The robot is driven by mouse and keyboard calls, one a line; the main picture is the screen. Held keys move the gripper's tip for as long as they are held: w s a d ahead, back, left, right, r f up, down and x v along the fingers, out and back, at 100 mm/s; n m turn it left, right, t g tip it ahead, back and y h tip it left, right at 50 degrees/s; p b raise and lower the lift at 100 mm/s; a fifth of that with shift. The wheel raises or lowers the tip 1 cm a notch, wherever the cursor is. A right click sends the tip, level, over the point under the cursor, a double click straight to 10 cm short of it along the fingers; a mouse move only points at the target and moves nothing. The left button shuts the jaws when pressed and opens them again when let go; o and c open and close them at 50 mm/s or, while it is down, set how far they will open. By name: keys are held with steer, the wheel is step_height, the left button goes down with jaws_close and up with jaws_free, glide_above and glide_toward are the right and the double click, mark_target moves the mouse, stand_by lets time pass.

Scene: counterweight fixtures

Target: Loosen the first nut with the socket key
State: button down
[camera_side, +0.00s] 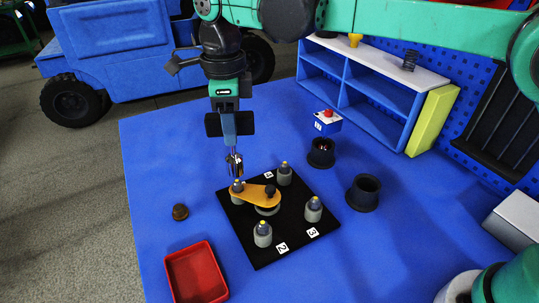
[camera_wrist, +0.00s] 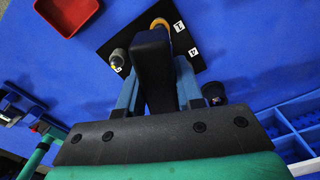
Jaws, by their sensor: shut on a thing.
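The orange plate lies on a black board (camera_side: 243,222) with several grey, yellow-tipped posts and white number labels. In the wrist view my gripper (camera_wrist: 152,50) covers the key's lower end and most of the board (camera_wrist: 110,45). Which post carries the first nut is unclear.
A red tray (camera_side: 195,272) stands in front, with a small brown piece (camera_side: 180,211) nearby. A blue shelf (camera_side: 365,85) is at the back.

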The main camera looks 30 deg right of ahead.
mark_target(234, 156)
steer(key=shift+f, duration=0.5)
steer(key=shift+f, duration=1.5)
stand_by(0.6)
stand_by(0.5)
steer(key=n, duration=0.6)
steer(key=shift+n, duration=0.4)
steer(key=n, duration=0.6)
steer(key=shift+r, duration=2.05)
